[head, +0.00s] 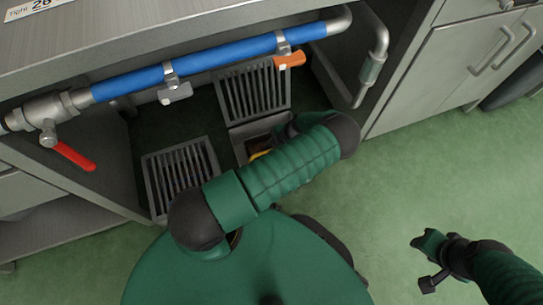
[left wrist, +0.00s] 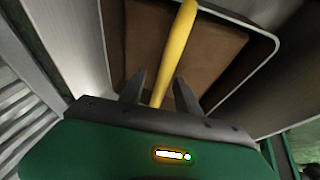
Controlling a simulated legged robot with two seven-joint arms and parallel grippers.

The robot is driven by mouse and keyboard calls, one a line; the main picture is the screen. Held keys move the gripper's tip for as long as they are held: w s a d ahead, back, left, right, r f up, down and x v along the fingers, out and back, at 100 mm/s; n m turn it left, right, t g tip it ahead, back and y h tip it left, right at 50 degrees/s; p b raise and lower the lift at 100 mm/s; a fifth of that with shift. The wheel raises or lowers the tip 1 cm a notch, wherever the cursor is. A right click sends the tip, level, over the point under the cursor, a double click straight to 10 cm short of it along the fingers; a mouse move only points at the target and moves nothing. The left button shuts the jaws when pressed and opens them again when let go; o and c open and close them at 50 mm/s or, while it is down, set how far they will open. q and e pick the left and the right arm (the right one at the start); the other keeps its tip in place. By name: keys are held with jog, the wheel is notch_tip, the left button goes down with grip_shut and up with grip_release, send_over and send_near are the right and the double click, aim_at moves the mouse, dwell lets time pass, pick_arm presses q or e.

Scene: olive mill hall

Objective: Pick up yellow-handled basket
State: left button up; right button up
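The basket is an open metal box with a flat brown inside; its rim shows in the left wrist view (left wrist: 273,50). Its yellow handle (left wrist: 176,50) runs over the brown inside and passes between the fingers of my left gripper (left wrist: 161,88). Those fingers are apart, with a gap on each side of the handle; how deep it sits between them is unclear. In the head view the basket (head: 240,143) is partly hidden by my left arm, with a bit of yellow handle (head: 259,155) showing.
Two slatted metal grates (head: 253,92) (head: 181,172) lie near the basket under the steel counter (head: 160,40). Cabinets (head: 440,80) stand at right; green floor (head: 400,180) is clear.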

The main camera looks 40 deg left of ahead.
pick_arm(q)
jog(key=x, duration=0.2)
jog(key=shift+f, duration=0.3)
jog(key=shift+r, duration=0.15)
jog(key=shift+f+b, duration=0.25)
jog(key=shift+b, duration=0.2)
grip_shut()
dwell(1.2)
